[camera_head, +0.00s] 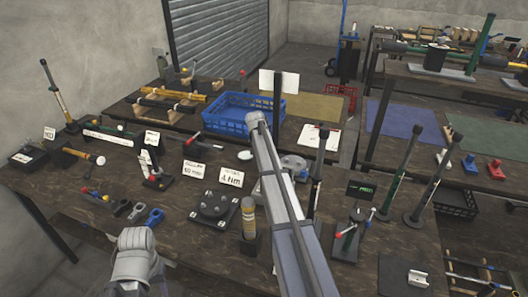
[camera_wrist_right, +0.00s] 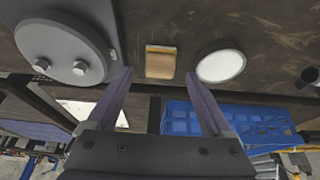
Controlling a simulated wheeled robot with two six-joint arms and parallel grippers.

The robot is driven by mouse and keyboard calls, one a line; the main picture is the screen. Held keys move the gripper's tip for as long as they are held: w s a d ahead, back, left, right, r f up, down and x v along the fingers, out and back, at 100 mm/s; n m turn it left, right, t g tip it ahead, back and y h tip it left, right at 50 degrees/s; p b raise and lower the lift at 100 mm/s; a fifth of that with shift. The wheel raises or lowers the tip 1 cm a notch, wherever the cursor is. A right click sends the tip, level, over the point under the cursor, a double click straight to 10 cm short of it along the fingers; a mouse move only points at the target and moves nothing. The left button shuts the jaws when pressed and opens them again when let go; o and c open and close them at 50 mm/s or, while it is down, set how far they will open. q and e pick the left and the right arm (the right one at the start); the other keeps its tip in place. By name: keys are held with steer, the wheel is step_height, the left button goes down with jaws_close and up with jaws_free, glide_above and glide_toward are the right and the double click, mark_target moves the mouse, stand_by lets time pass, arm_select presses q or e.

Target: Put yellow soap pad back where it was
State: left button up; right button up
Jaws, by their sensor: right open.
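A small yellow-tan pad (camera_wrist_right: 160,63), which looks like the soap pad, lies on the dark wooden table in the right wrist view. It has a lighter yellow strip along one edge. My right gripper (camera_wrist_right: 160,73) is open, with its two fingers apart on either side of the pad in the picture. Nothing is held between them; the height above the table is hard to tell. In the head view I cannot make out the pad or the right gripper, and my right arm covers part of the table.
In the right wrist view, a white disc (camera_wrist_right: 221,66) lies right of the pad and a grey round fixture (camera_wrist_right: 65,50) stands left. A blue crate (camera_head: 240,112) stands behind the arm.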

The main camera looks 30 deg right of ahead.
steer(key=p+v, duration=0.7)
steer(key=v, duration=0.1)
steer(key=shift+r, duration=0.35)
steer(key=shift+s+a, duration=0.1)
steer(key=shift+s, duration=0.05)
steer(key=s+a+n, duration=0.2)
steer(key=s+a, duration=0.3)
steer(key=a, duration=0.4)
steer(key=s+a+f+n+y, duration=0.1)
steer(key=s+a+n, duration=0.1)
steer(key=s+a, duration=0.3)
steer(key=s+a+n+g, duration=0.1)
steer(key=s+a, duration=0.5)
steer(key=a, duration=0.7)
steer(key=shift+a+f+n+y, duration=0.15)
steer(key=shift+n+y, duration=0.15)
steer(key=shift+n, duration=0.6)
steer(key=s+a+n+g, duration=0.1)
steer(key=s+a+n, duration=0.2)
steer(key=s+a, duration=0.3)
steer(key=s+a+n+g, duration=0.1)
steer(key=s+a+n, duration=0.2)
steer(key=s+a, duration=0.4)
steer(key=s, duration=0.6)
steer(key=shift+f+n+y, duration=0.15)
steer(key=shift+n+y, duration=0.15)
steer(key=shift+n, duration=0.1)
